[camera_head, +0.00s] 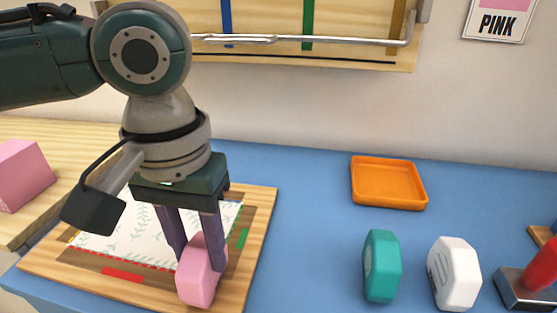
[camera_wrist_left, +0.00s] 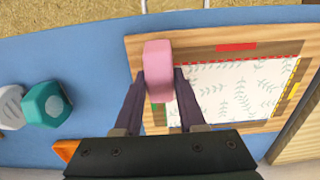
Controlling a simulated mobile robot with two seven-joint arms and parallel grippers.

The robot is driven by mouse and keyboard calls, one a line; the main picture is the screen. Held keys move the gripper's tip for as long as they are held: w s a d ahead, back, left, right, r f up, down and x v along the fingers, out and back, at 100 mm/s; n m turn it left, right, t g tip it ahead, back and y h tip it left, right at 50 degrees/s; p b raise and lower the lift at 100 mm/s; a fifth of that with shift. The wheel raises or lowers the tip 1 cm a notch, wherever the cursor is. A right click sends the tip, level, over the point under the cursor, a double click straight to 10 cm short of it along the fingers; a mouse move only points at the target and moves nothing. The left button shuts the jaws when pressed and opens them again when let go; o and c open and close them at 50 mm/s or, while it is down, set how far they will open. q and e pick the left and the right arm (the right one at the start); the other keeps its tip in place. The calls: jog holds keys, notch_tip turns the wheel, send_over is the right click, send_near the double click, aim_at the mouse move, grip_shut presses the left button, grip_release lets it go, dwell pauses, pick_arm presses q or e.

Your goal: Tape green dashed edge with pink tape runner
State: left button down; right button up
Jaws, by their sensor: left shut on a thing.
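My left gripper (camera_head: 205,262) is shut on the pink tape runner (camera_head: 196,281) and holds it at the near right corner of the patterned white sheet (camera_head: 125,232). In the left wrist view, the runner (camera_wrist_left: 158,58) sits at the far end between the fingertips (camera_wrist_left: 158,78). I cannot tell whether it touches the board. A green mark (camera_head: 243,238) on the wooden board (camera_head: 262,210) shows the green side, at the sheet's right; the fingers largely hide that edge. A red mark (camera_head: 122,275) lies by the red dashed front edge. My right gripper is out of view.
Teal (camera_head: 382,265) and white (camera_head: 454,273) tape runners stand right of the board. An orange tray (camera_head: 388,183) lies behind them, and a red-handled stamp (camera_head: 540,275) is at far right. A pink block (camera_head: 22,175) is at left. Blue table between board and runners is clear.

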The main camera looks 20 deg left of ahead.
pick_arm(q)
jog(key=shift+w+a, duration=0.25)
jog(key=shift+w, duration=0.75)
jog(key=shift+w+a, duration=0.2)
jog(key=shift+w, duration=0.75)
jog(key=shift+w+a+b, duration=0.25)
jog(key=shift+w+b, duration=0.05)
jog(key=shift+w, duration=0.65)
jog(key=shift+w+a+b, duration=0.25)
jog(key=shift+w, duration=0.7)
jog(key=shift+w+a+f+b, duration=0.1)
jog(key=shift+w+a+b, duration=0.1)
jog(key=shift+w+b, duration=0.55)
jog(key=shift+w+a+f+b, duration=0.1)
jog(key=shift+w+a+b, duration=0.1)
jog(key=shift+w+b, duration=0.55)
jog(key=shift+w+a, duration=0.1)
jog(key=shift+w, duration=0.35)
jog(key=shift+r, duration=0.1)
